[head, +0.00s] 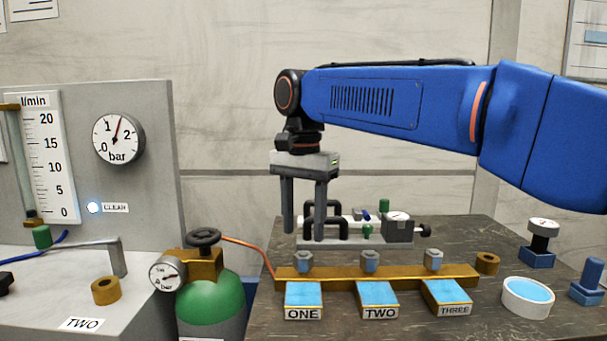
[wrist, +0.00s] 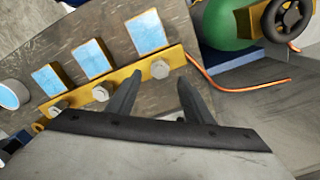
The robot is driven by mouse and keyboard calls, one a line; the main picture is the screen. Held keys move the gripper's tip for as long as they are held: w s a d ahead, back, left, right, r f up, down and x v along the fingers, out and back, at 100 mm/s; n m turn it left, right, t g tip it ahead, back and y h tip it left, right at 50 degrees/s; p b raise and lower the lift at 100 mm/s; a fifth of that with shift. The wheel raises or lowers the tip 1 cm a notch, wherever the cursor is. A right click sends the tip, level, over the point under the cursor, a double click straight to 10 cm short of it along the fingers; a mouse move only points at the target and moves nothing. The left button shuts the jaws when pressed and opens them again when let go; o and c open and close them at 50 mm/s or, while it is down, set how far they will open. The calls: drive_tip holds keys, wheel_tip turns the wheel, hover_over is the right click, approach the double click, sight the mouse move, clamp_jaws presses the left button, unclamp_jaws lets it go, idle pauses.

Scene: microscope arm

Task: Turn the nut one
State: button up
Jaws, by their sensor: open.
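The nut one (head: 303,260) is a grey hex nut on the brass bar (head: 335,277), behind the blue-topped block labelled ONE (head: 303,297). It also shows in the wrist view (wrist: 159,69), at the bar's end nearest the green cylinder. My gripper (head: 304,234) points down, open and empty, with its fingertips above and seemingly behind the nut. In the wrist view my gripper (wrist: 162,78) has one finger on each side of the nut in the picture. The fingers look apart from the nut; the exact gap cannot be told.
Similar nuts stand at TWO (head: 370,260) and THREE (head: 433,259) along the bar. A grey fixture with black handles (head: 355,229) lies behind my gripper. A green cylinder with a valve wheel (head: 210,302) stands left, its orange tube (head: 255,245) running to the bar.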

sight(304, 255)
wheel_tip(304, 255, up, 12)
drive_tip(key=shift+f, duration=0.2)
idle(0.4)
